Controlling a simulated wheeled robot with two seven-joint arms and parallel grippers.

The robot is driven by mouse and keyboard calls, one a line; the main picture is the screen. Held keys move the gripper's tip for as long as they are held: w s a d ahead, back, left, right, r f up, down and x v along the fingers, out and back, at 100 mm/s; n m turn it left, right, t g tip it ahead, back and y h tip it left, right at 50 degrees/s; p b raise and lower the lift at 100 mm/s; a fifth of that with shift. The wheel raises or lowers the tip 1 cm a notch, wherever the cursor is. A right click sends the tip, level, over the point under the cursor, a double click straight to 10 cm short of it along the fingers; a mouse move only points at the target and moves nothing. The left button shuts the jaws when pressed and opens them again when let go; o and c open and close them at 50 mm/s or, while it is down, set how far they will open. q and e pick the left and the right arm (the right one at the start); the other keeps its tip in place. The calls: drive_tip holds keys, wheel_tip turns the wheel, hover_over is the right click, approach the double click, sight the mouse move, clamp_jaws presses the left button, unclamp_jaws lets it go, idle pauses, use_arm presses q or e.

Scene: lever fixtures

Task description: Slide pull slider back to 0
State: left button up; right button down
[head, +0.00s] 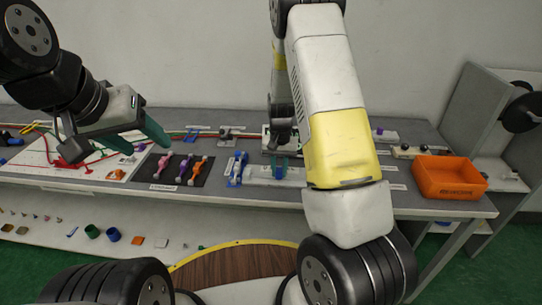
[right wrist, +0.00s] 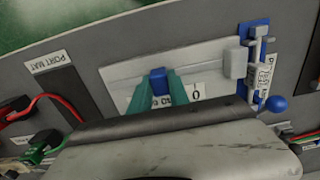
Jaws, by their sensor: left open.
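The pull slider is a pale plate (right wrist: 120,78) with a blue knob (right wrist: 158,78), in the right wrist view. My right gripper (right wrist: 160,90) has one teal finger on each side of the knob, the fingertips against its sides. A white label with a 0 (right wrist: 196,93) lies just right of the fingers. In the head view the slider's plate (head: 258,173) is on the bench near the middle, with my right arm hiding part of the surroundings. My left gripper (head: 143,128) hangs open and empty over the left part of the bench.
A blue lever fixture with a ball end (right wrist: 277,104) stands close beside the slider. A dark mat with several coloured levers (head: 180,170) lies to its left in the head view. An orange bin (head: 450,178) stands at the right. Cables cross the left side.

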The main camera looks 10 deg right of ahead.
sight(262, 177)
drive_tip(key=a, duration=0.2)
drive_tip(key=w+a, duration=0.1)
drive_tip(key=a, duration=0.2)
drive_tip(key=shift+w+a, duration=0.3)
drive_tip(key=shift+a, duration=0.05)
drive_tip(key=c, duration=1.2)
unclamp_jaws()
drive_tip(key=shift+a, duration=0.1)
drive_tip(key=shift+c, duration=0.2)
drive_tip(key=shift+r, duration=0.15)
wheel_tip(262, 177, up, 8)
drive_tip(key=shift+f, duration=0.2)
